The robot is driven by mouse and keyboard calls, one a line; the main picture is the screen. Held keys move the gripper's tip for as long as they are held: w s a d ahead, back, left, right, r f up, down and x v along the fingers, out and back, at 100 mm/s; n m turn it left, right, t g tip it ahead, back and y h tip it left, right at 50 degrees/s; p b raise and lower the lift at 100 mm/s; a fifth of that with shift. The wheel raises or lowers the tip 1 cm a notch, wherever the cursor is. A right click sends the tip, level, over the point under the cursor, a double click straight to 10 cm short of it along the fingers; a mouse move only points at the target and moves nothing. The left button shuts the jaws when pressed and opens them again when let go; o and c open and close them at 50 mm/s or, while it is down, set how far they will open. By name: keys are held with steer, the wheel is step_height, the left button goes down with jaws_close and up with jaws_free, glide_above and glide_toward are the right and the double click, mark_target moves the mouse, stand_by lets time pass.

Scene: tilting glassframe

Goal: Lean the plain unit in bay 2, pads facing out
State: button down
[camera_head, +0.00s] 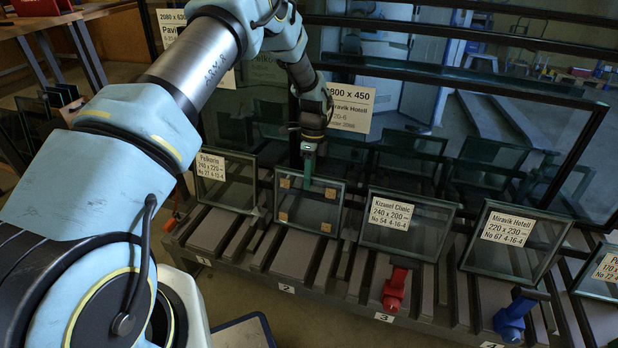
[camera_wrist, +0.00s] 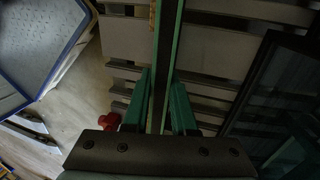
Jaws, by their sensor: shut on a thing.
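The plain unit (camera_head: 306,207) is a small glass pane with a dark edge and no label. Its tan corner pads (camera_head: 283,216) face out toward the head camera. It stands over bay 2, marked by a number tag (camera_head: 286,289). My gripper (camera_head: 309,170) comes down from above and is shut on its top edge. In the wrist view the unit (camera_wrist: 167,45) shows edge-on between the green jaws of my gripper (camera_wrist: 160,98). I cannot tell whether its lower edge touches the rack or its back touches the support.
Labelled units lean in bay 1 (camera_head: 225,180), bay 3 (camera_head: 407,225) and bay 4 (camera_head: 514,242). A red clamp (camera_head: 396,290) and a blue clamp (camera_head: 515,315) sit on the slatted rack (camera_head: 297,255). Large glass panes (camera_head: 450,110) stand behind.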

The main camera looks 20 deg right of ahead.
steer(key=c, duration=0.6)
jaws_free()
steer(key=shift+c, duration=0.2)
steer(key=shift+f, duration=0.1)
steer(key=p+v, duration=0.1)
steer(key=v, duration=1)
